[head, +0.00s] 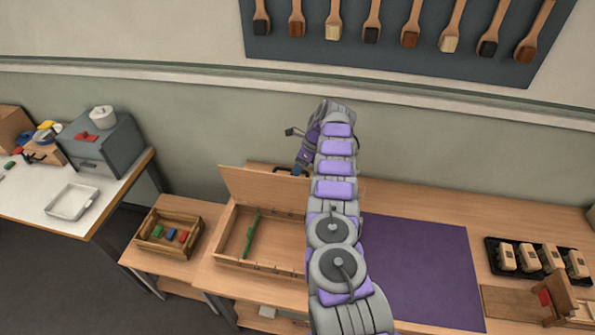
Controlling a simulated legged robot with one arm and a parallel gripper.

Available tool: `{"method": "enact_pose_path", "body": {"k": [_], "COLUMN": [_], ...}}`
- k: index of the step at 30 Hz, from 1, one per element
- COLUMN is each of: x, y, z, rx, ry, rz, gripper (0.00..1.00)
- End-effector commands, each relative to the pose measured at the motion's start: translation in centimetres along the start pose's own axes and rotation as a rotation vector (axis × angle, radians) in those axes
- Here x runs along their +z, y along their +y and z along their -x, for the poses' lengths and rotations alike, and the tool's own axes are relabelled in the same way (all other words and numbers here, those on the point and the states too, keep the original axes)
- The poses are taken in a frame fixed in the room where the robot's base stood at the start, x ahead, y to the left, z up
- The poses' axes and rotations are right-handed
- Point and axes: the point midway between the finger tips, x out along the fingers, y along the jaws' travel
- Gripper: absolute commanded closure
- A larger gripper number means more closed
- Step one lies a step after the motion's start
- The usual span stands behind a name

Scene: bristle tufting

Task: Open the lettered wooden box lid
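The wooden box (230,259) sits on the workbench left of my arm, with a long green item (251,236) inside. Its wooden lid (250,190) stands raised along the box's back side, so the inside shows. I see no lettering on it from here. My gripper (300,167) is by the top right of the lid, beside a small dark handle-like part (283,171). I cannot tell whether they touch or whether the fingers are shut. My arm hides the right end of the box and lid.
A purple mat (425,265) lies right of my arm. Farther right is a black tray (495,273) with several pale blocks. A wooden crate (150,242) with coloured pieces stands left of the box. Brushes hang on a grey wall panel (275,45) above.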

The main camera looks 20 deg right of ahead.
Motion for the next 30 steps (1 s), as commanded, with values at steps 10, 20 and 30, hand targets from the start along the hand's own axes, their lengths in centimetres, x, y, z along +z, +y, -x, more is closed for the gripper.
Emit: {"method": "enact_pose_path", "body": {"k": [10, 20, 30], "x": [0.5, 0.3, 1.7], "y": [0.4, 0.5, 1.2], "z": [0.3, 0.8, 3.6], "rx": [-0.005, -0.011, -0.012], "ry": [-0.002, -0.006, -0.007], "rz": [0.004, 0.006, 0.009], "gripper": [0.60, 0.60, 0.60]}}
